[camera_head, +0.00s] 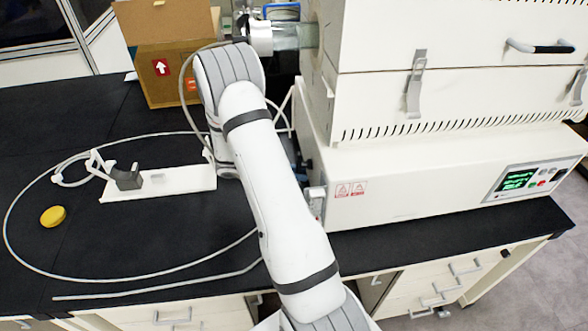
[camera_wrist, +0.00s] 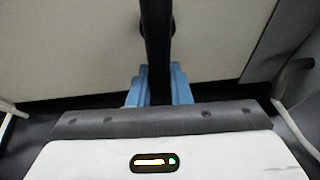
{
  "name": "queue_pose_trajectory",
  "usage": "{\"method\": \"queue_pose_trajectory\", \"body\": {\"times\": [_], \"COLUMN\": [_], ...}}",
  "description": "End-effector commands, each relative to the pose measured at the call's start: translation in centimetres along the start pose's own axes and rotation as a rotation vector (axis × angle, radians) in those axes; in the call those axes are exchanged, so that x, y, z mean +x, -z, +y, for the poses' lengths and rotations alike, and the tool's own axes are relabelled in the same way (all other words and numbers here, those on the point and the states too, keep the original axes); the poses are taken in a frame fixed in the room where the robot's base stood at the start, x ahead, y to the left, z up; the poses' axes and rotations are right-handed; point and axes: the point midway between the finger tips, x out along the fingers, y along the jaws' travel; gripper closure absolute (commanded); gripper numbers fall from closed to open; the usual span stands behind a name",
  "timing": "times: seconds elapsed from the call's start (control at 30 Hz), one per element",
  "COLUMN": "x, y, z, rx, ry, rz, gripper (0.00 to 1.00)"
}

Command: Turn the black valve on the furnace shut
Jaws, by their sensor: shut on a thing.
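The white furnace (camera_head: 430,170) stands on the black bench at the right in the head view. My arm reaches to its left side and hides most of the space there. In the wrist view, the blue fingertips of my gripper (camera_wrist: 158,84) are closed around a dark upright bar, which looks like the black valve (camera_wrist: 157,35). The bar runs up out of the picture in front of a pale panel. The fingers hide its lower part. In the head view the valve cannot be made out behind my arm.
A white plate with a dark grey holder (camera_head: 128,178) lies on the bench at left, inside a loop of pale tubing (camera_head: 10,225). A yellow disc (camera_head: 53,216) lies nearby. A cardboard box (camera_head: 160,75) stands behind. The far left bench is clear.

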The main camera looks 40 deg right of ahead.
Motion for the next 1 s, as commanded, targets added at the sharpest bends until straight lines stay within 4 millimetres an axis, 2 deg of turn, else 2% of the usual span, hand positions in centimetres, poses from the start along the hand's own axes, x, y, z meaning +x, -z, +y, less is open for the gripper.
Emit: {"method": "queue_pose_trajectory", "body": {"times": [0.03, 0.73, 0.77, 1.0], "x": [-0.06, -0.05, -0.05, -0.03], "y": [-0.51, -0.45, -0.45, -0.27], "z": [0.21, 0.04, 0.04, -0.11], "rx": [-0.013, -0.075, -0.074, -0.076], "ry": [0.004, 0.028, 0.028, 0.03], "rz": [-0.005, -0.005, -0.005, -0.003], "gripper": [1.0, 1.0, 0.81, 0.62]}}
